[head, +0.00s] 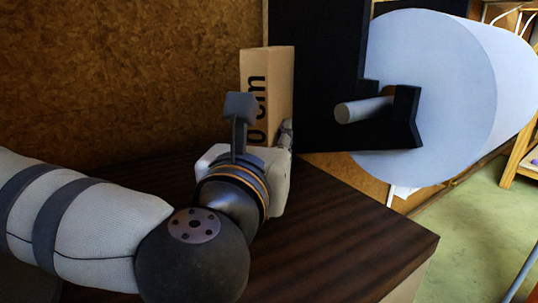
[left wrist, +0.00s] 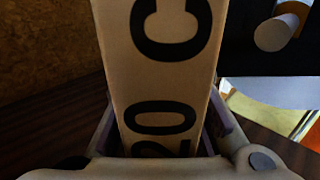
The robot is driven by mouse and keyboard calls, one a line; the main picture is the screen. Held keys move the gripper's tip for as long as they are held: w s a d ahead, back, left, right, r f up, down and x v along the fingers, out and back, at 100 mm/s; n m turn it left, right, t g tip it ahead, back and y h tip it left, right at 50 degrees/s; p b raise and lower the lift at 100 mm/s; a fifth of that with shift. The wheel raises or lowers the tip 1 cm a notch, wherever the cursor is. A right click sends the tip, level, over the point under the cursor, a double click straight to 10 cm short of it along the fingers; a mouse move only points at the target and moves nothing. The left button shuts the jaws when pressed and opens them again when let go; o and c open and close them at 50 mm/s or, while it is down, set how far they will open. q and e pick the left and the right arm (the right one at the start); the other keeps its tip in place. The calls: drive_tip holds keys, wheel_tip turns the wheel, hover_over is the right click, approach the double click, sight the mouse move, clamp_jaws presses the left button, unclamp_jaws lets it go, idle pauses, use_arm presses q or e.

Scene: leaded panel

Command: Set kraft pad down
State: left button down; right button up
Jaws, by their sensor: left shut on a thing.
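The kraft pad (head: 281,84) is a tan upright block with dark printed lettering. It stands tall at the far side of my left gripper (head: 266,140) in the head view. In the left wrist view the pad (left wrist: 160,75) fills the middle, between the two fingers of my left gripper (left wrist: 165,135), which is shut on it. Its lower end is hidden by the gripper, so I cannot tell whether it touches the table. My right gripper is not in view.
A dark wood table (head: 345,235) lies below, its front right part clear. A black stand (head: 318,90) holds a large pale roll (head: 435,95) on a rod just right of the pad. A brown cork-like wall (head: 120,80) is behind.

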use_arm(q)
drive_tip(key=shift+f, duration=0.8)
drive_tip(key=shift+f, duration=0.2)
drive_tip(key=c, duration=1.3)
unclamp_jaws()
